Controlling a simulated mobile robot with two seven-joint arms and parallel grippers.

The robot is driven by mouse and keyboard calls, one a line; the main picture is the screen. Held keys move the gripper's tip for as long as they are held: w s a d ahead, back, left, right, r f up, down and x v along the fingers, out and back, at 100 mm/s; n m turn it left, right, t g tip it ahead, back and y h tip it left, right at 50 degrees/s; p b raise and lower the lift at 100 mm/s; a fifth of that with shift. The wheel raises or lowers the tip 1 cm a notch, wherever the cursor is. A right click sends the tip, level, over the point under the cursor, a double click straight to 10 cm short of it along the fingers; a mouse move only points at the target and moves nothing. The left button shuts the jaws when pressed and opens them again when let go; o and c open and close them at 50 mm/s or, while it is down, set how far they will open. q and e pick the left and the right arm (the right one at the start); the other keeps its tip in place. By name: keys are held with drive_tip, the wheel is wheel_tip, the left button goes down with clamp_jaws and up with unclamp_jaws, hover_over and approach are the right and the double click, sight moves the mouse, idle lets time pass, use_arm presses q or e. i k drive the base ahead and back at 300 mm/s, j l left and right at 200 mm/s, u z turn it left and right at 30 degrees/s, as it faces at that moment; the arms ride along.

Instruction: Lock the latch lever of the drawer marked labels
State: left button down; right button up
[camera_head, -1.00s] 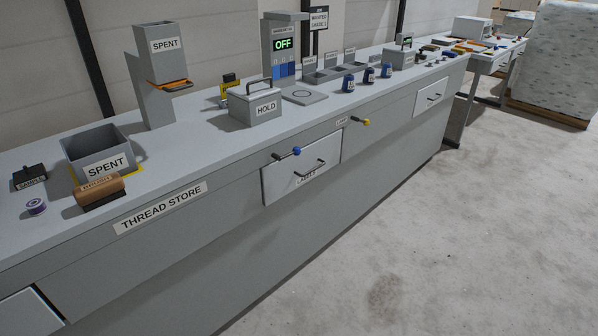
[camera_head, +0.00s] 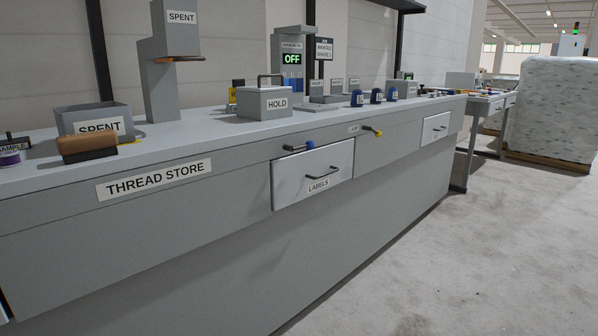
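The drawer marked labels (camera_head: 300,179) is a light grey front in the long grey bench. It stands slightly proud of the bench face; I cannot tell whether it is fully closed. It has a dark bar handle (camera_head: 322,173) and a "LABELS" plate (camera_head: 318,186) under it. Just above its top edge, a latch lever with a blue knob (camera_head: 311,144) lies roughly horizontal, its dark arm running left from the knob. A second lever with a yellow knob (camera_head: 378,133) is further right, near a small plate (camera_head: 354,128). Neither gripper is in view.
On the bench top (camera_head: 220,122) stand a "HOLD" box (camera_head: 265,104), a "SPENT" bin (camera_head: 75,118), a brown-topped block (camera_head: 88,143) and several blue spools (camera_head: 377,96). Another drawer (camera_head: 435,128) is further right. The floor (camera_head: 470,240) before the bench is clear.

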sight(309, 145)
drive_tip(key=i+l+u, duration=0.2)
drive_tip(key=i+u, duration=0.15)
drive_tip(key=i, duration=0.2)
drive_tip(key=i+l+u, duration=0.4)
drive_tip(key=i, duration=0.15)
